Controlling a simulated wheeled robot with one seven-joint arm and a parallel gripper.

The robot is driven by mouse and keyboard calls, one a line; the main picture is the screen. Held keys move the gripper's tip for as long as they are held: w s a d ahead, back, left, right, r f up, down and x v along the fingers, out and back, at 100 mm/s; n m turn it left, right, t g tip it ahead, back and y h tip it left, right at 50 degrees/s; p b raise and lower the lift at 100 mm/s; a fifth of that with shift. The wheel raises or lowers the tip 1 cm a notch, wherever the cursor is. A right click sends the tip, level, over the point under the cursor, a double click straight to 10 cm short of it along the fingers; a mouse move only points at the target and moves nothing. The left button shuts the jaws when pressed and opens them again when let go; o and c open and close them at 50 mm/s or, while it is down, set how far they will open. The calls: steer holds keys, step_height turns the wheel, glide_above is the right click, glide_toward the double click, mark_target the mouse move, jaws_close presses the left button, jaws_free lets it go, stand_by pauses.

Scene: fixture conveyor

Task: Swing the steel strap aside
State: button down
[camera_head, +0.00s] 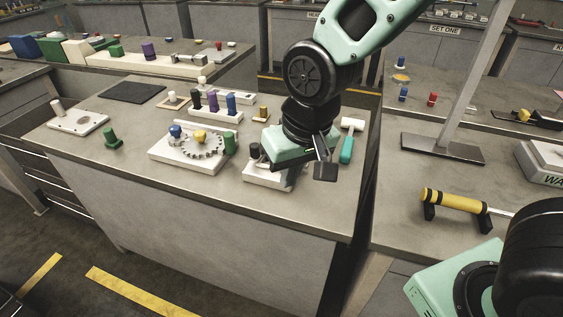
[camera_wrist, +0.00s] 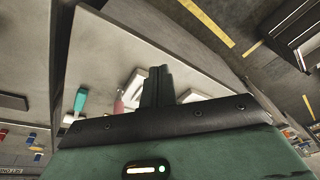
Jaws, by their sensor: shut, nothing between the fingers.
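A white fixture block (camera_head: 262,182) with a dark knob (camera_head: 254,150) stands near the front right of the grey workbench (camera_head: 225,215). My gripper (camera_head: 326,171) is over the right side of this block, its fingers pointing down. In the wrist view my gripper's fingers (camera_wrist: 159,86) are together and empty. Pale parts, probably of the block (camera_wrist: 132,84), show behind and beside the fingers there. I cannot make out the steel strap clearly; my gripper and wrist cover much of the block's top.
A gear plate (camera_head: 185,162) and a green peg (camera_head: 229,143) stand to the left. A white rack of coloured pegs (camera_head: 215,113) is behind. The bench front is clear.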

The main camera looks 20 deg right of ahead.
steer(key=w+d+f+m+t+y+p, duration=0.1)
steer(key=w+d+m+t, duration=0.15)
steer(key=w, duration=0.55)
steer(key=w+d+f+m+t+y+p, duration=0.1)
steer(key=w+d+m+t+p, duration=0.1)
steer(key=w+m, duration=0.35)
steer(key=w+a+f, duration=0.1)
steer(key=w+f, duration=0.1)
steer(key=w+f+n, duration=0.1)
steer(key=w+f, duration=0.1)
steer(key=f, duration=0.1)
steer(key=w+a+f+n+p, duration=0.1)
steer(key=w+f, duration=0.1)
steer(key=w, duration=0.1)
steer(key=shift+a+f, duration=0.35)
steer(key=shift+f, duration=0.05)
steer(key=shift+a, duration=0.15)
